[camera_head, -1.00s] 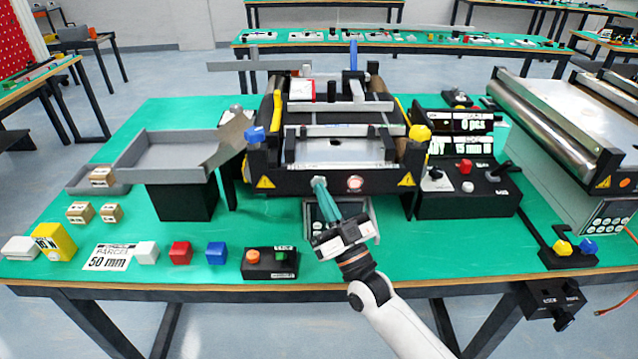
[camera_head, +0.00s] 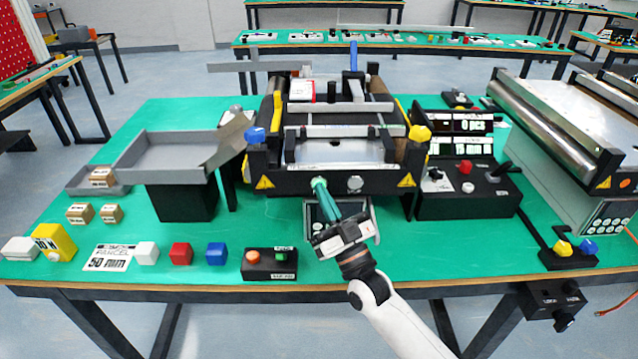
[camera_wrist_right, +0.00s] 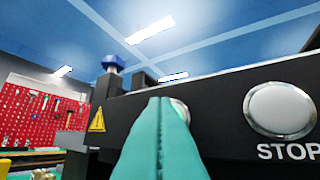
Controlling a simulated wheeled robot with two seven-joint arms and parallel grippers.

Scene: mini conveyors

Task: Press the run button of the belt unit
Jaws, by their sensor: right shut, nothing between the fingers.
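The belt unit (camera_head: 290,183) stands in the middle of the green table, its dark front panel facing me. My right gripper (camera_head: 319,184) is shut and empty, its teal fingertips at the left button of that panel. In the right wrist view the fingertips (camera_wrist_right: 160,105) cover most of this round button (camera_wrist_right: 182,110); its label is hidden. I cannot tell whether they touch or press it. The silver STOP button (camera_wrist_right: 282,108) is clear to the right, and it also shows in the head view (camera_head: 355,184). My left gripper is out of view.
A control console (camera_head: 468,195) with a display and lever stands right of the unit. A grey tray (camera_head: 170,148) is at its left. A small button box (camera_head: 270,264) and colored cubes lie along the front. A steel-roller conveyor (camera_head: 545,120) is far right.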

